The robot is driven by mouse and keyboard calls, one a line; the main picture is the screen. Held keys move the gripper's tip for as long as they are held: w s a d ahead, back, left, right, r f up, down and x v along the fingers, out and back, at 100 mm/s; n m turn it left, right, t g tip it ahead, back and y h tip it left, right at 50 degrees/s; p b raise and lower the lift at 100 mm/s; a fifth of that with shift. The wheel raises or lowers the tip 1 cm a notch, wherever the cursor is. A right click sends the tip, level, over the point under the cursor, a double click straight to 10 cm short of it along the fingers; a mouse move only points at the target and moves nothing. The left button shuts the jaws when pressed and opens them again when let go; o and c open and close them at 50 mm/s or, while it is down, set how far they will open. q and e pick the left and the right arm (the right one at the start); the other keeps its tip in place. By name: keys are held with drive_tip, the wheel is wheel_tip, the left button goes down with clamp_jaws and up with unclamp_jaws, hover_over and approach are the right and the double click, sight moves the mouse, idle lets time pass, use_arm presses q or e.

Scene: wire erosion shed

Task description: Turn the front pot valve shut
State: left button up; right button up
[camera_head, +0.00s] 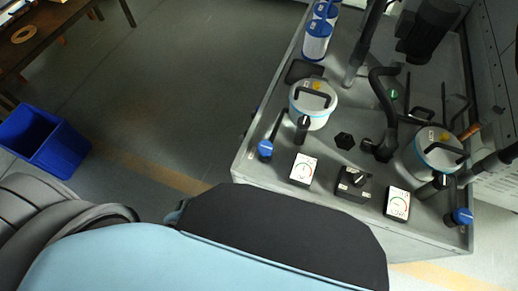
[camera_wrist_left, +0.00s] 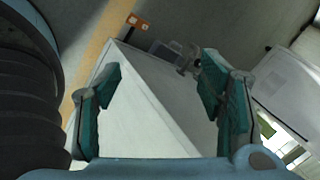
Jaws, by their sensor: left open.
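Two white lidded pots with black handles stand on the grey machine top, a left pot (camera_head: 313,103) and a right pot (camera_head: 437,150). A valve with a blue-ended lever (camera_head: 265,148) sits beside the left pot. Another blue-ended valve (camera_head: 463,215) sits below the right pot. I cannot tell which is the front pot valve. In the left wrist view my left gripper (camera_wrist_left: 158,78) is open and empty, its teal fingers wide apart before a pale grey box-like surface (camera_wrist_left: 150,110). No valve is clear between them. My right gripper is out of view.
White dials (camera_head: 303,168) and (camera_head: 397,204) and a black switch box (camera_head: 354,184) line the machine's front edge. Black hoses and a grey post crowd its back. A blue bin (camera_head: 42,138) stands left on open floor. My own arm covers the lower middle.

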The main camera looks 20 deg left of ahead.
use_arm(q)
drive_tip(key=w+d+m+t+h+b, duration=0.1)
drive_tip(key=w+m+t+h+b, duration=0.1)
drive_tip(key=w+m+t+b, duration=0.45)
drive_tip(key=m+t+h+b, duration=0.2)
drive_tip(key=m+h+b, duration=0.5)
drive_tip(key=m, duration=1.8)
approach(263, 149)
drive_tip(key=shift+w+f+n+h+p, duration=0.15)
drive_tip(key=shift+w+n+h+p, duration=0.1)
drive_tip(key=shift+w+h+p, duration=0.75)
drive_tip(key=shift+y, duration=0.3)
drive_tip(key=x, duration=0.5)
drive_tip(key=p+x, duration=0.1)
drive_tip(key=x, duration=0.2)
drive_tip(key=shift+d+f, duration=0.2)
drive_tip(key=shift+f, duration=0.15)
drive_tip(key=shift+w+d, duration=0.3)
drive_tip(key=shift+w, duration=0.15)
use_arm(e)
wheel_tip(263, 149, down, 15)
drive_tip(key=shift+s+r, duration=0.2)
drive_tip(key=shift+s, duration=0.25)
use_arm(q)
drive_tip(key=shift+c, duration=0.3)
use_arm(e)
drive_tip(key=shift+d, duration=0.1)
